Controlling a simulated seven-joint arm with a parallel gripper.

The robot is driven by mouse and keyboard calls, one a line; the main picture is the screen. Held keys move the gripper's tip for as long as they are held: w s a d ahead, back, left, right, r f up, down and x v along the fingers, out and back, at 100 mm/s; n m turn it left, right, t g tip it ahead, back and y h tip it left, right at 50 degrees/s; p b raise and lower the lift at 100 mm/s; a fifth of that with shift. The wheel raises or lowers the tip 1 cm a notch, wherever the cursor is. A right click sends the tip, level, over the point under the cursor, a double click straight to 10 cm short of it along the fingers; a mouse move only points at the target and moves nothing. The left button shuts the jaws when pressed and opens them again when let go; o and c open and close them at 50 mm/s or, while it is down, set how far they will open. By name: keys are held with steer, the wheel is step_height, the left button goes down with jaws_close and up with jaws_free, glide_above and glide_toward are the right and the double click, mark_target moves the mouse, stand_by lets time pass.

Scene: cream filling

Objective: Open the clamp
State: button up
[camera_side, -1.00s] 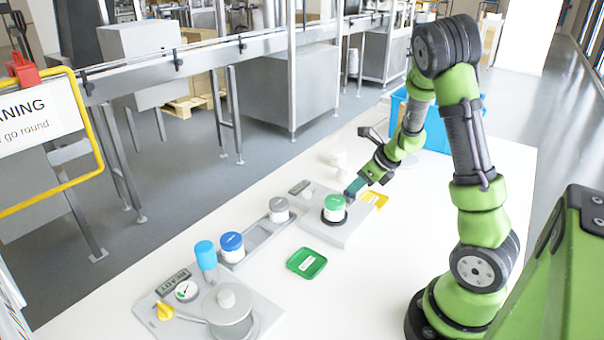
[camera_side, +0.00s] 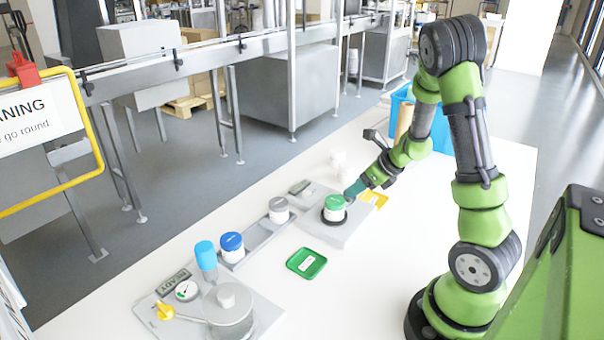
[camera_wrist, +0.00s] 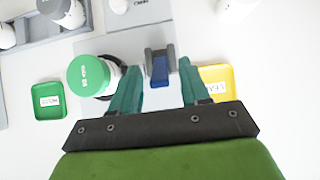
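The jar with a green lid (camera_side: 334,203) stands in a dark ring on a grey station plate (camera_side: 350,232); the jar also shows in the wrist view (camera_wrist: 92,76), left of my fingers. In the wrist view a small grey clamp with a blue lever (camera_wrist: 159,70) is mounted on the plate right of the jar. My gripper (camera_wrist: 157,75) is open, its two teal fingers on either side of the lever with visible gaps; I cannot tell their height relative to it. In the side view my gripper (camera_side: 353,190) is just behind the jar and hides the clamp.
A green tray (camera_side: 306,263) lies in front of the plate, and a yellow tray (camera_side: 374,199) lies beyond it. A rack holds jars with grey (camera_side: 279,205) and blue (camera_side: 231,241) lids. A pot station (camera_side: 228,313) is at front left. A blue crate (camera_side: 402,100) stands behind the arm.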

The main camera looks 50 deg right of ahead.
steer(key=v, duration=1.7)
steer(key=shift+f, duration=0.1)
